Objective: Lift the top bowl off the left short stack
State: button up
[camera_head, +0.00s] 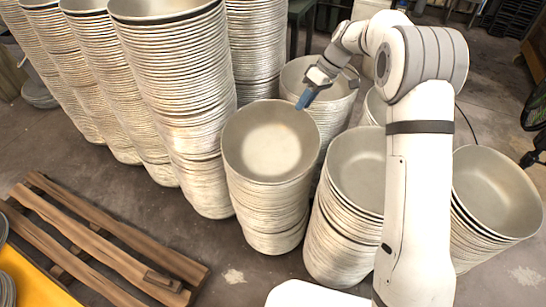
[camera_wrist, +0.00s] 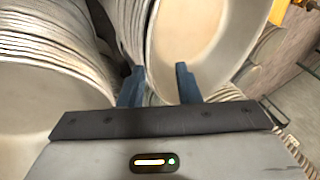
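The left short stack's top bowl (camera_head: 270,142) is pale, round and empty, and sits level on the nested bowls below it. My gripper (camera_head: 305,98) is at that bowl's back-right rim, pointing down-left with blue fingertips. In the wrist view, the two blue fingers (camera_wrist: 158,84) are spread apart and hold nothing firmly. A pale bowl (camera_wrist: 200,40) fills the upper middle there, its rim edge running down toward the gap between the fingers. The right finger overlaps the bowl's inside and the left finger is by the stacked rims. I cannot tell whether either finger touches the bowl.
Another short stack (camera_head: 357,170) stands close on the right, partly behind my arm, with one more stack (camera_head: 497,190) at far right. A stack (camera_head: 318,78) stands behind my gripper. Tall stacks (camera_head: 175,90) rise on the left. A wooden pallet (camera_head: 100,245) lies front left.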

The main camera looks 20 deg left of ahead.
aim_at(286, 130)
jog(key=x, duration=0.3)
jog(key=shift+w+b, duration=0.2)
jog(key=shift+b, duration=0.15)
jog(key=x, duration=0.2)
jog(key=b+x, duration=0.2)
jog(key=x, duration=0.1)
jog(key=shift+w+f, duration=0.15)
jog(key=shift+f, duration=0.25)
jog(key=shift+c, duration=0.3)
grip_shut()
jog(key=shift+r, duration=0.1)
